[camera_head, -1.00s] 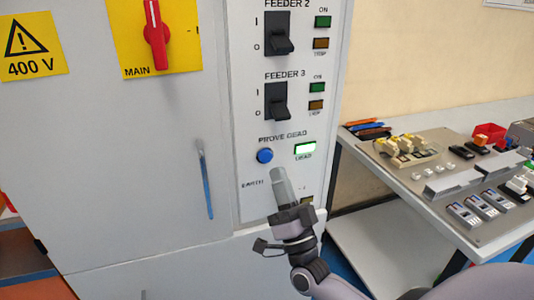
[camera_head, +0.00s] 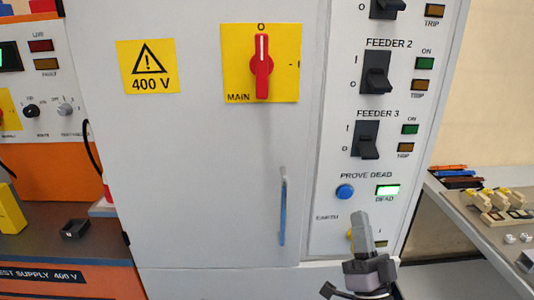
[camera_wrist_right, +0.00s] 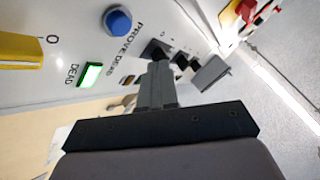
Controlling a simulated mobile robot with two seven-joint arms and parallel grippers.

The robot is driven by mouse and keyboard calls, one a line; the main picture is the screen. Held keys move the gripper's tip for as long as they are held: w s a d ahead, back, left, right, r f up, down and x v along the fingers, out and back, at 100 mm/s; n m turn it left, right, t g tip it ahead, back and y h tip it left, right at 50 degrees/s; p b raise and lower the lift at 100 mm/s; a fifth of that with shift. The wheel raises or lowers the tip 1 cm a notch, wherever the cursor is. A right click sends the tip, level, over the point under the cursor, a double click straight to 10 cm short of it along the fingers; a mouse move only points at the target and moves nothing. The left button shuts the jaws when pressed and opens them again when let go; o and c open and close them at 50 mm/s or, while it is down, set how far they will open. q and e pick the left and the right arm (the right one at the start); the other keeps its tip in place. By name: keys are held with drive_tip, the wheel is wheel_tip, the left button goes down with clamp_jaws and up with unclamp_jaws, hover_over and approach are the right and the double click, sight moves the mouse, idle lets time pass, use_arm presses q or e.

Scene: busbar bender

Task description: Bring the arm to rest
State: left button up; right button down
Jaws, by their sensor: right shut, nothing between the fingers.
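My right gripper (camera_head: 358,214) is shut and empty. It points up in front of the lower right panel of the grey cabinet (camera_head: 215,150), just below the blue PROVE DEAD button (camera_head: 345,191). It partly hides a yellow part (camera_head: 350,234) beside the EARTH label. In the right wrist view the shut fingers (camera_wrist_right: 157,72) are in front of the panel, with the blue button (camera_wrist_right: 117,20), the lit green DEAD lamp (camera_wrist_right: 90,75) and a yellow handle (camera_wrist_right: 20,50) nearby. I cannot tell the gap to the panel. My left gripper is out of view.
The red MAIN switch (camera_head: 262,68) points up to O. The black FEEDER 3 switch (camera_head: 366,140) and a blue door handle (camera_head: 283,208) stick out from the cabinet. A bench (camera_head: 465,215) with parts stands at right, an orange test supply unit (camera_head: 45,170) at left.

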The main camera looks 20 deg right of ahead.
drive_tip(key=s+a+f+n+g+y, duration=0.2)
drive_tip(key=s+a+f+n+g, duration=0.15)
drive_tip(key=f, duration=0.45)
drive_tip(key=s+a+f+n+g+y, duration=0.2)
drive_tip(key=a+f+n+g+y, duration=0.1)
drive_tip(key=f+g, duration=0.3)
drive_tip(key=s+a+f+n+g+y, duration=0.2)
drive_tip(key=s+a+f+n+g, duration=0.15)
drive_tip(key=f, duration=0.55)
drive_tip(key=s+d+f+n+g+h, duration=0.1)
drive_tip(key=s+f+g, duration=0.2)
drive_tip(key=s+f, duration=0.3)
drive_tip(key=shift+s+f+g, duration=0.2)
drive_tip(key=shift+f+g, duration=0.05)
drive_tip(key=shift+g, duration=0.05)
